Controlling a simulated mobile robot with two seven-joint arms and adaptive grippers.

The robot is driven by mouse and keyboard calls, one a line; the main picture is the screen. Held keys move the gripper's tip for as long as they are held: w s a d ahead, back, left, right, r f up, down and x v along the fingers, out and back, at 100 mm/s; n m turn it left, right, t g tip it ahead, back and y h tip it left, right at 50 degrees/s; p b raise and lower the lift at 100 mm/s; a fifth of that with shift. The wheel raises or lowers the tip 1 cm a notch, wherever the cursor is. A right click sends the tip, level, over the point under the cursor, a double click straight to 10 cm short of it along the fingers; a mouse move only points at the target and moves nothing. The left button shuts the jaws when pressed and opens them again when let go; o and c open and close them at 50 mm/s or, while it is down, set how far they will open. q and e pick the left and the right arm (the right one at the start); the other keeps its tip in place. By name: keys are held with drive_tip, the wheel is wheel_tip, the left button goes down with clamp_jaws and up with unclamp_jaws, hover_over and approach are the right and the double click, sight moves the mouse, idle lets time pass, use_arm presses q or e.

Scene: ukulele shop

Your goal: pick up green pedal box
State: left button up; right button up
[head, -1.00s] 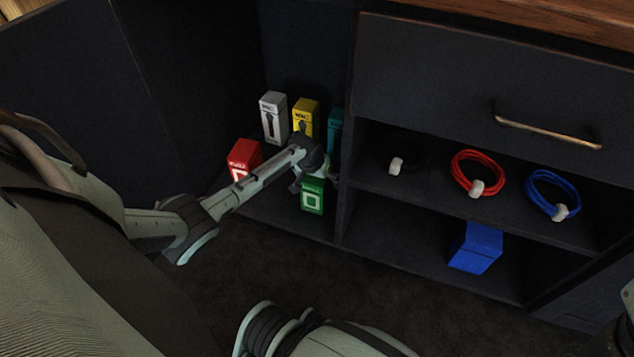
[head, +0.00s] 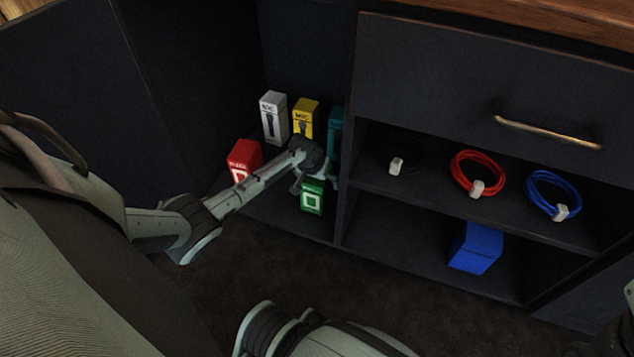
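The green pedal box (head: 312,199) stands upright near the front edge of the cabinet floor in the left compartment, with a white square mark on its face. My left gripper (head: 313,180) is at the top of the green box, its fingers pointing down from the wrist. The fingers are small and partly hidden by the wrist. I cannot tell whether they touch the box or how far apart they are. My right gripper is out of the picture.
A red box (head: 243,158) stands left of the green one. A white box (head: 273,118), a yellow box (head: 305,116) and a teal box (head: 336,122) stand behind. A divider (head: 347,205) is to the right, with coiled cables and a blue box (head: 476,247) beyond it.

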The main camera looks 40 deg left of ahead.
use_arm(q)
drive_tip(key=shift+c, duration=0.4)
drive_tip(key=c, duration=1.5)
drive_tip(key=shift+r, duration=0.1)
drive_tip(key=shift+c, duration=0.2)
